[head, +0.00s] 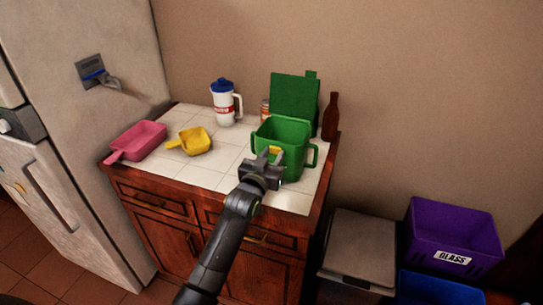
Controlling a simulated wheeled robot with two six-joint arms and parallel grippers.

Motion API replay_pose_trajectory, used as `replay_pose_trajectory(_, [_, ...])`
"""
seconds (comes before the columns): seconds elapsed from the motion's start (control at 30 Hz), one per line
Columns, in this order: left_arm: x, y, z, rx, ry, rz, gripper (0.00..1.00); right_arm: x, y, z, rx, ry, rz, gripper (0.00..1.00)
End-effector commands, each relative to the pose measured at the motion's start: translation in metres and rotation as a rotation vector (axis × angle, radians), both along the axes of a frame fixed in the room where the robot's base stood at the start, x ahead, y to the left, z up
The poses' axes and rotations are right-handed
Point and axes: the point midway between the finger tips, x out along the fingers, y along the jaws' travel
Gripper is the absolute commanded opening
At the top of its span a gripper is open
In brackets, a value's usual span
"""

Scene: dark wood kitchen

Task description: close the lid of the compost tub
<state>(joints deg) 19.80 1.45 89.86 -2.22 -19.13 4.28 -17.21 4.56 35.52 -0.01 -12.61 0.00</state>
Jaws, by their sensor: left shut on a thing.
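The green compost tub (291,155) stands on the white tiled counter top, with a handle on each side. Its green lid (294,96) is open and stands upright at the back of the tub. My left gripper (271,158) is at the near left part of the tub's front rim, shut on what looks like the tub there. A small yellow piece shows at its fingertips; I cannot tell whether it belongs to the gripper. The exact contact is hidden by the gripper. My right gripper is not in view.
A pink scoop (141,138) and a yellow scoop (194,142) lie left on the counter. A white jug (225,107), a small can (265,110) and a brown bottle (331,117) stand behind. Right on the floor are a grey bin (362,245), a purple crate (453,225) and a blue crate (440,287).

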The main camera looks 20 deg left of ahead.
Motion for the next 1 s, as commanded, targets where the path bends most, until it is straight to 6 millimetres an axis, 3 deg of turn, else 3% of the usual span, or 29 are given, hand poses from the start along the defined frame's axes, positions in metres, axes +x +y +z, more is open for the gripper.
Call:
replay_pose_trajectory(0.07, [0.0, 0.0, 0.0, 0.0, -0.001, 0.0, 0.0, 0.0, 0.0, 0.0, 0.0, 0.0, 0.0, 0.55])
replay_pose_trajectory(0.1, [0.0, 0.0, 0.0, 0.0, -0.001, 0.0, 0.34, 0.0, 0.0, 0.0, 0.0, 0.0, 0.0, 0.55])
replay_pose_trajectory(0.27, [0.0, 0.0, 0.0, 0.0, -0.001, 0.0, 0.55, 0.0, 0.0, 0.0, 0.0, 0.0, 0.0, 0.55])
replay_pose_trajectory(0.67, [-0.006, 0.0, -0.001, -0.001, 0.0, 0.0, 0.55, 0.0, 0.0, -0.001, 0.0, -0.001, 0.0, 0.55])
replay_pose_trajectory(1.0, [-0.056, 0.004, -0.002, -0.003, 0.0, 0.001, 0.55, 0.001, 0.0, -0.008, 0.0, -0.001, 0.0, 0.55])
